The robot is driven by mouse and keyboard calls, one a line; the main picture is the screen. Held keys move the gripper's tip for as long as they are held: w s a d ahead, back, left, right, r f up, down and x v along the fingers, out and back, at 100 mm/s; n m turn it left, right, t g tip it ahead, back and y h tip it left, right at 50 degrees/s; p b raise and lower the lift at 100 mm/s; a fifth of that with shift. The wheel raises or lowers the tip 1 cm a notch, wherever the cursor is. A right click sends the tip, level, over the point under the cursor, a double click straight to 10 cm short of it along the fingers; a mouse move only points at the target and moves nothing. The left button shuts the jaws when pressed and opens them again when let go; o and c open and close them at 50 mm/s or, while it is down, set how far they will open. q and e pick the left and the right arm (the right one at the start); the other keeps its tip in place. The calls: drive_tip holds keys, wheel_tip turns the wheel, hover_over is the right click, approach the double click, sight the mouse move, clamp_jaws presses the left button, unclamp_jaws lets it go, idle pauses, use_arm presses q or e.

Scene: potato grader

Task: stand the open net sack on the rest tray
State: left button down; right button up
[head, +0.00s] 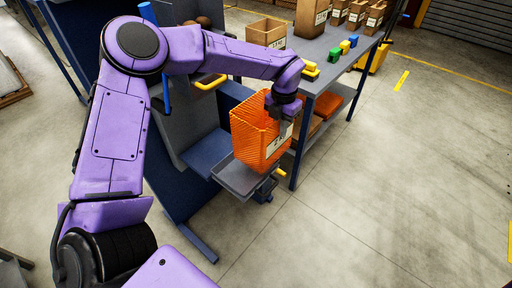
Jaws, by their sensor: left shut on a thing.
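The open net sack (252,143) is orange, with an open top and a white label on its right side. It is upright at the grey rest tray (236,180), with its lower end over the tray; I cannot tell whether its base touches the tray floor. My left gripper (285,122) reaches down from the right side of the sack and is shut on its upper rim near the label. The fingertips are partly hidden. My right gripper is not in view.
A grey table (340,62) stands behind, with small coloured tools and several paper bags on it. An orange sack-like stack (328,105) lies on its lower shelf. A blue-framed machine (205,155) stands left of the tray. The concrete floor at right is clear.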

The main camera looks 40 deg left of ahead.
use_arm(q)
drive_tip(key=s+a+f, duration=0.1)
drive_tip(key=f, duration=0.1)
drive_tip(key=s+a+f+p, duration=0.1)
drive_tip(key=s+a+f, duration=0.2)
drive_tip(key=f, duration=0.1)
drive_tip(key=shift+s+a+f, duration=0.2)
drive_tip(key=shift+f, duration=0.1)
wheel_tip(320, 180, down, 3)
drive_tip(key=shift+s+r, duration=0.1)
drive_tip(key=shift+s, duration=0.05)
drive_tip(key=shift+f, duration=0.3)
drive_tip(key=c, duration=1.2)
unclamp_jaws()
wheel_tip(320, 180, up, 12)
